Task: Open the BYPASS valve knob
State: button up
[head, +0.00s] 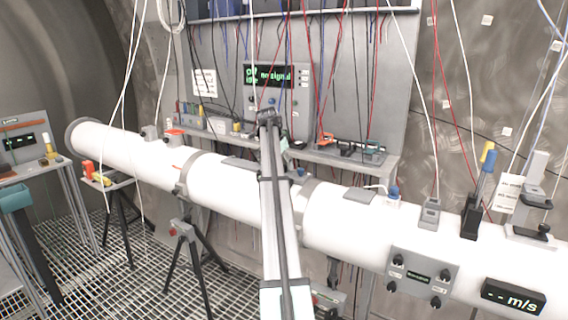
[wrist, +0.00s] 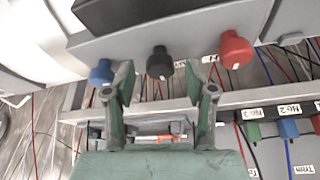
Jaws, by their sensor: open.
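In the wrist view, a blue knob (wrist: 102,73), a black knob (wrist: 159,63) and a red knob (wrist: 235,49) stick out in a row from a grey housing. No readable BYPASS label shows, so I cannot tell which knob it names. My gripper (wrist: 158,72) is open and empty, its two green fingers spread either side of the black knob in the picture. The left fingertip overlaps the blue knob's edge; I cannot tell whether it touches. In the head view, my arm reaches to the back bench and its end hides the gripper's fingers.
Small tagged blocks (wrist: 288,128) and hanging wires are at the wrist view's right. In the head view, a white pipe (head: 340,222) crosses the scene, carrying a panel of black knobs (head: 424,279). A display box (head: 278,85) stands behind the bench; many cables hang above.

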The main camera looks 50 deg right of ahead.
grip_shut()
jog(key=shift+n, duration=0.3)
jog(key=n, duration=0.1)
jog(key=n+t, duration=0.1)
jog(key=shift+s+f+n+b, duration=0.1)
jog(key=shift+s+n+b, duration=0.05)
jog(key=shift+n+b, duration=0.2)
jog(key=n+t, duration=0.1)
jog(key=n, duration=0.1)
jog(key=n+t+y, duration=0.1)
jog(key=n, duration=0.2)
jog(key=shift+s+b, duration=0.15)
jog(key=shift+b, duration=0.15)
jog(key=n, duration=0.2)
jog(key=n+t+y, duration=0.1)
jog(key=n, duration=0.2)
jog(key=shift+d, duration=0.2)
jog(key=shift+n+t+y+b, duration=0.55)
jog(key=shift+n+y, duration=0.35)
jog(key=shift+n, duration=1.35)
jog(key=shift+s, duration=0.1)
